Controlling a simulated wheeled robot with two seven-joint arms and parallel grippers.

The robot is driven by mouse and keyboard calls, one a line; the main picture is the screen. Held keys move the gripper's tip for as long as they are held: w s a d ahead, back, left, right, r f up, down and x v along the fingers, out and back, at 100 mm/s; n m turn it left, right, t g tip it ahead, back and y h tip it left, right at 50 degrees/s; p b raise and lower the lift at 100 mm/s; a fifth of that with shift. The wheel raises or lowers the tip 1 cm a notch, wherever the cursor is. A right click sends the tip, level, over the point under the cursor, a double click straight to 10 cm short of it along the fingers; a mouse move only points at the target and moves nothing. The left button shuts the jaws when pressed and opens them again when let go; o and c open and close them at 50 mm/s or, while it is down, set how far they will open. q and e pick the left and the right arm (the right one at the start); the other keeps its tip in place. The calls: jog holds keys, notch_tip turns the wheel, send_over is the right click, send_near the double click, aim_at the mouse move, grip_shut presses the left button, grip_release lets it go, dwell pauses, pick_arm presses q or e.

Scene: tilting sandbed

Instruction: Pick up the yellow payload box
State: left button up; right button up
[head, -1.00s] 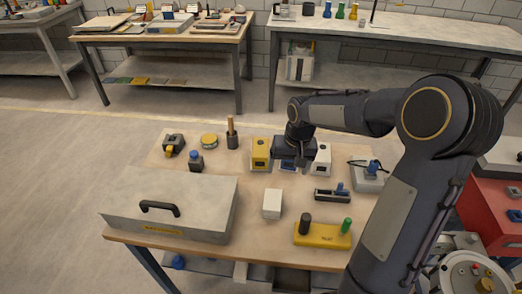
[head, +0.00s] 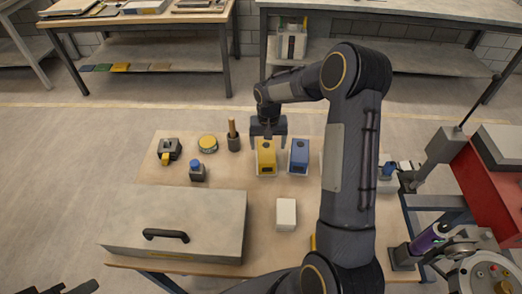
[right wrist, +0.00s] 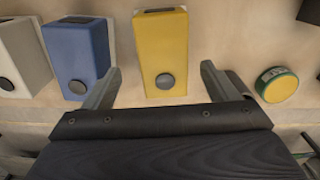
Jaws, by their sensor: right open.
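The yellow payload box (head: 266,157) stands on the wooden table, with a dark round knob on it. My right gripper (head: 268,132) is at its far side in the head view, open and empty. In the right wrist view the yellow box (right wrist: 162,45) lies between the lines of the two spread fingers (right wrist: 160,76), with gaps on both sides. Whether the fingertips reach beside it is hard to tell. A dark part at the lower left edge of the head view looks like my left gripper (head: 68,288), mostly cut off.
A blue box (head: 299,155) stands close right of the yellow one. A dark cup with a wooden handle (head: 233,136) and a yellow round tin (head: 208,143) are to its left. A white block (head: 286,214) and a grey case (head: 190,220) are nearer. My right arm hides the table's right part.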

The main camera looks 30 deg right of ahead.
aim_at(266, 150)
jog(key=shift+f+b, duration=0.3)
jog(key=shift+f, duration=0.55)
jog(key=shift+s+f+b, duration=0.2)
jog(key=shift+f+b, duration=0.1)
jog(key=shift+f, duration=0.2)
jog(key=f, duration=0.1)
jog(key=f+b, duration=0.1)
jog(key=f, duration=0.1)
jog(key=f+b, duration=0.1)
jog(key=shift+w+a+f, duration=0.2)
jog(key=shift+w+f, duration=0.05)
jog(key=shift+w, duration=0.05)
jog(key=shift+r, duration=0.1)
jog(key=shift+c, duration=0.4)
jog(key=c, duration=1.2)
jog(key=shift+c, duration=0.5)
jog(key=shift+r, duration=0.15)
